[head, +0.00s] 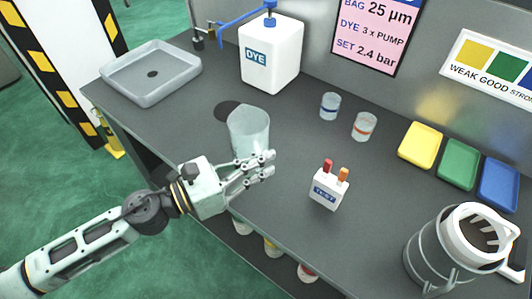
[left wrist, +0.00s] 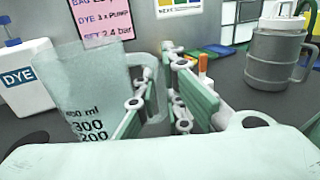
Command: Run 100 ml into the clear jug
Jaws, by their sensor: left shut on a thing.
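The clear jug (head: 250,128) is on or just above the grey bench, left of its middle; I cannot tell if its base touches. In the left wrist view the jug (left wrist: 85,85) stands at the left, with ml marks on its wall and its handle toward my fingers. No liquid shows clearly in it. My left gripper (head: 262,168) is shut on the jug's handle; its fingers (left wrist: 172,100) are around the handle in the left wrist view. A white dye container (head: 272,60) with a blue pump stands behind the jug. My right gripper is not in view.
A grey sink tray (head: 152,74) is at back left, a small tap (head: 197,38) behind it. Two small cups (head: 330,105), a white tester (head: 326,192), coloured trays (head: 420,145) and a grey lidded vessel (head: 440,250) are to the right. A dark disc (head: 226,107) lies beside the jug.

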